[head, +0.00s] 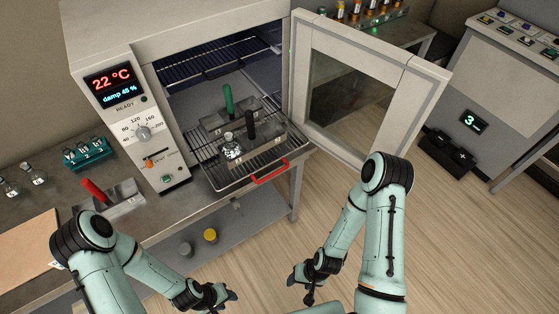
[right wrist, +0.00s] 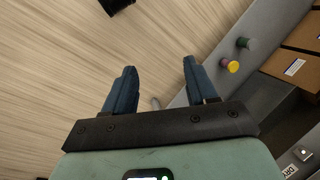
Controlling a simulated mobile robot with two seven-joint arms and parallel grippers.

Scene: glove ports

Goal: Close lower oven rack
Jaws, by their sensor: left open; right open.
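The lower oven rack (head: 222,182) is a wire shelf that sticks out of the front of the open oven (head: 150,107). A red handle (head: 270,171) is at its front edge. Metal trays with a green handle (head: 228,98) and a black handle (head: 251,124) stand on the rack, with a small glass flask (head: 232,148) at its left. My left gripper (head: 228,297) is open and empty, low in the head view, below and apart from the rack. My right gripper (head: 299,291) is open and empty, below and right of the rack; its spread fingers show in the right wrist view (right wrist: 154,85).
The oven door (head: 361,85) stands open to the right of the rack. An upper rack (head: 205,62) sits inside the oven. A tray with a red handle (head: 110,196) and a teal vial rack (head: 86,153) are on the bench at left.

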